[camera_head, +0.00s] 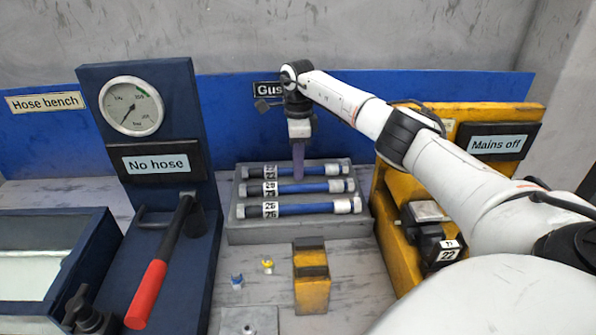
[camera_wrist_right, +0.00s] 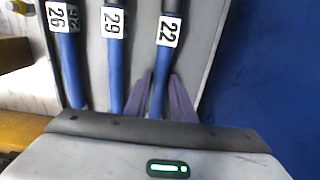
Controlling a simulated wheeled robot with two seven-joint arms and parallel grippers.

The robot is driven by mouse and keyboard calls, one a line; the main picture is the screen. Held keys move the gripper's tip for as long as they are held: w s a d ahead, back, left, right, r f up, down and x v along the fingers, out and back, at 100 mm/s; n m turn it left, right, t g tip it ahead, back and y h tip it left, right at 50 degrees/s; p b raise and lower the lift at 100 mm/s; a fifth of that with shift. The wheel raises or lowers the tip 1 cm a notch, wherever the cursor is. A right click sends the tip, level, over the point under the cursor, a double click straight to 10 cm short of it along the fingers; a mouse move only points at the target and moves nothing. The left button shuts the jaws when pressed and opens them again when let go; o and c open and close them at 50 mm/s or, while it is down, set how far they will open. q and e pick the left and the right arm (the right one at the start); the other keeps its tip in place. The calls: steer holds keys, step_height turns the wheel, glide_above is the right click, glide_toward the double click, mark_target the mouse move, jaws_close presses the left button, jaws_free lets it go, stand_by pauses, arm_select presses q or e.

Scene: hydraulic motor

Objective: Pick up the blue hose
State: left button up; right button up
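Three blue hoses with white end fittings lie side by side in a grey tray (camera_head: 295,232). The back hose (camera_head: 325,171) is tagged 22 in the wrist view (camera_wrist_right: 159,88), the middle hose (camera_head: 300,188) is tagged 29 (camera_wrist_right: 116,70), and the front hose (camera_head: 305,209) is tagged 26 (camera_wrist_right: 72,70). My right gripper (camera_head: 298,178) points straight down at the back hose. In the right wrist view its purple fingers (camera_wrist_right: 161,76) stand on either side of hose 22, apparently open; contact cannot be told. My left gripper is out of view.
A gauge panel (camera_head: 165,215) reading "No hose" with a red-handled lever (camera_head: 148,290) stands left. A yellow "Mains off" panel (camera_head: 386,225) stands right. A yellow block (camera_head: 311,280) and small blue (camera_head: 236,281) and yellow (camera_head: 267,266) fittings lie in front. A blue wall (camera_head: 230,110) rises behind.

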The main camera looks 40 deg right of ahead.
jaws_close()
steer(key=shift+r, duration=0.1)
